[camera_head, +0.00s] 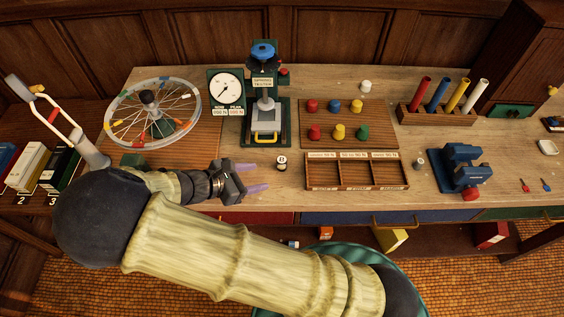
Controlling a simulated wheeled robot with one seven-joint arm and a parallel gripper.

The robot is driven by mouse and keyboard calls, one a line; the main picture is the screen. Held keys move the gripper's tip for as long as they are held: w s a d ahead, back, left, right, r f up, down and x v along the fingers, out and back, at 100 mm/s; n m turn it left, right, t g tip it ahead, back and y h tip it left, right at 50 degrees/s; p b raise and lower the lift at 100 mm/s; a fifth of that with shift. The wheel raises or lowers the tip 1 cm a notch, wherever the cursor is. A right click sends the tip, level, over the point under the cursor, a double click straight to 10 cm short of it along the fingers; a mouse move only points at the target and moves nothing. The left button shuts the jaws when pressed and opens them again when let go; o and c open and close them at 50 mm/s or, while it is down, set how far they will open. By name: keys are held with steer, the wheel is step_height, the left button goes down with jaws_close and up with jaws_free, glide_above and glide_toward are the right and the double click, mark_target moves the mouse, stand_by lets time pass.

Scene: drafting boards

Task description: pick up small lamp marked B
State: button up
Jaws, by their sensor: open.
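The small lamp marked B (281,163) is a tiny pale piece with a dark-lettered label, standing on the workbench (225,158) near its front edge, left of the wooden tray. The letter is small but looks like a B. My gripper (262,177) is left of the lamp and slightly nearer the front edge. Its two pale purple fingers are apart and point right, toward the lamp. Nothing is between them, and they appear apart from the lamp.
A green press-like tester (264,100) and a round dial gauge (226,88) stand behind. A three-compartment tray (357,172) is close right of the lamp. A spoked wheel (150,110) is at left, a blue vise (461,168) farther right. Free bench surrounds the lamp's front.

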mark_target(285, 161)
steer(key=a+n+t, duration=0.2)
steer(key=a, duration=0.1)
steer(key=shift+s+a+r, duration=0.2)
steer(key=shift+a+r, duration=0.05)
steer(key=shift+r, duration=0.15)
steer(key=shift+w+d, duration=0.1)
steer(key=shift+d, duration=0.05)
steer(key=p+x, duration=0.2)
steer(key=x, duration=0.9)
steer(key=shift+w+d, duration=0.2)
steer(key=shift+d, duration=0.1)
steer(key=shift+w+d+f, duration=0.1)
steer(key=shift+f, duration=0.05)
steer(key=shift+p, duration=0.3)
steer(key=shift+p+x, duration=0.9)
steer(key=shift+x, duration=1.7)
steer(key=shift+f, duration=0.15)
